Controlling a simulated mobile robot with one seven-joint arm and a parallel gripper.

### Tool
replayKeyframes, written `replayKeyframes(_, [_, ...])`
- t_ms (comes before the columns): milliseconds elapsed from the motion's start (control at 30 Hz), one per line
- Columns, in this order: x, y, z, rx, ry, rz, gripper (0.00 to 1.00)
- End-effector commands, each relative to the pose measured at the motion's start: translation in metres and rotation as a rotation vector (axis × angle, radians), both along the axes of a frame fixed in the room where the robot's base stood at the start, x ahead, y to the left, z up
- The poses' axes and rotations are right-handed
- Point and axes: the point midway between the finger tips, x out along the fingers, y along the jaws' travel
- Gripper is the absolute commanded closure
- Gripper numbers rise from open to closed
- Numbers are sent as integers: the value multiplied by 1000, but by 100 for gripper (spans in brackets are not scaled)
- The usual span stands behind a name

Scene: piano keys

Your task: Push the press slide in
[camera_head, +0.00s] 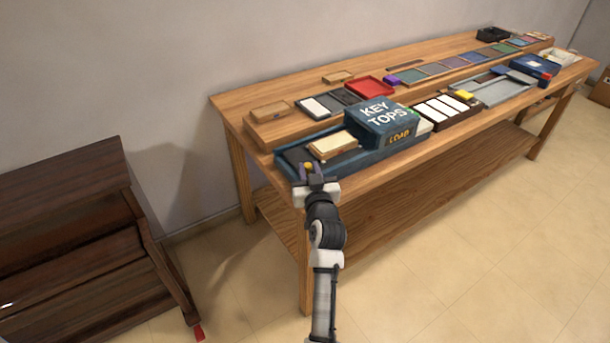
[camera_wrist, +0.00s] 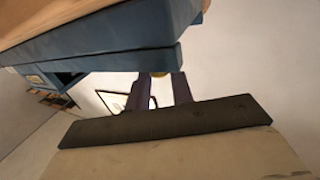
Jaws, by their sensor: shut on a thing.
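The press is a blue box (camera_head: 382,118) lettered KEY TOPS and LOAD, on the near left end of the wooden table. Its slide (camera_head: 296,157) sticks out to the left of the box on a blue base, with a pale wooden block (camera_head: 333,145) on top. A small brass knob (camera_head: 308,167) is at the slide's outer end. The finger contact is partly hidden.
A red tray (camera_head: 370,88), a grey tray with a white piece (camera_head: 316,105) and a wooden box (camera_head: 270,111) lie behind the press. A dark tray of white keys (camera_head: 448,108) stands to its right. A dark brown piano (camera_head: 80,240) is at left. Floor between is clear.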

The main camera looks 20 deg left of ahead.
Motion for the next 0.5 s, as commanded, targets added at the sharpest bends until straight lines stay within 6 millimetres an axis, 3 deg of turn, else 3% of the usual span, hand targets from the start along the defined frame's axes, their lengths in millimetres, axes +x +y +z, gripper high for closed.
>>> replayKeyframes(500, [93, -74, -4, 3, -7, -7, 100])
